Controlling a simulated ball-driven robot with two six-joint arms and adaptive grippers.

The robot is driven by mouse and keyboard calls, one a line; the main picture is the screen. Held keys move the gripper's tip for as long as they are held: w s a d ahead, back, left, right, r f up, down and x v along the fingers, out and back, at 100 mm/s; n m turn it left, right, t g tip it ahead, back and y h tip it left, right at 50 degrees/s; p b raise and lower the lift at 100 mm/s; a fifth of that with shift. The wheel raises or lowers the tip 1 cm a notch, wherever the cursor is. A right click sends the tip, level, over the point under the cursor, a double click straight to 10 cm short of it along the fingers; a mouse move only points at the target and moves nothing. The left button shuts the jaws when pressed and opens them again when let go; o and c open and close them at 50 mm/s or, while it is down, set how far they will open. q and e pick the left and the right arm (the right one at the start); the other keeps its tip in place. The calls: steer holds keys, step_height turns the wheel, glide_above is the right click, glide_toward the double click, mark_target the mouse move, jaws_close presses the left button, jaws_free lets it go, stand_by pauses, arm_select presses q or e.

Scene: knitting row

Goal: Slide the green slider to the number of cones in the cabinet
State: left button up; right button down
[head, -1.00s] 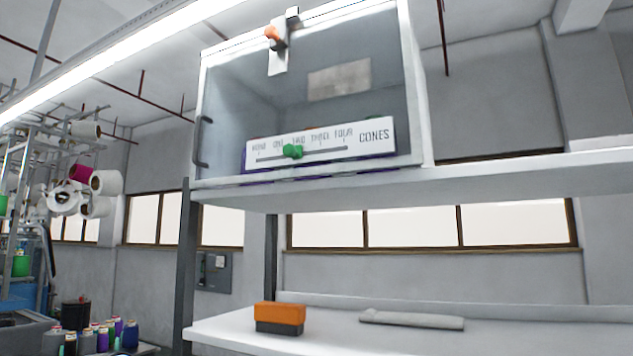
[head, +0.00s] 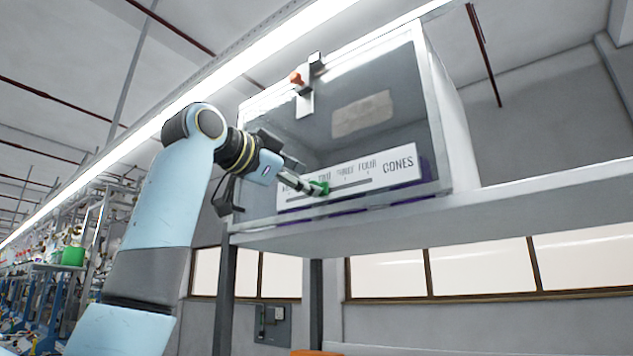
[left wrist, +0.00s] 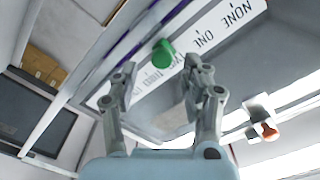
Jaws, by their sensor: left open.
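The green slider (head: 320,187) sits on the slot of a white label panel (head: 400,169) on the cabinet front, near the TWO mark. My left gripper (head: 306,188) reaches up from the left with its fingers at the slider. In the left wrist view the green slider (left wrist: 162,53) shows just beyond and between the open fingers (left wrist: 162,80); contact cannot be told. The cabinet (head: 455,130) has a clear front. Purple shapes (head: 427,168) show behind the panel, mostly hidden, so I cannot count cones. My right gripper is not in view.
The cabinet stands on a white shelf (head: 540,205). An orange-knobbed latch (head: 297,79) is at its top front edge. A dark post (head: 226,290) supports the shelf at the left. Clear shelf lies right of the cabinet.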

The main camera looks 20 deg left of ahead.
arm_select(q)
steer(key=p+x, duration=0.1)
steer(key=x, duration=0.2)
steer(key=shift+w, duration=0.4)
steer(key=shift+w+d, duration=0.15)
steer(key=shift+w, duration=0.2)
steer(key=shift+c, duration=0.4)
jaws_close()
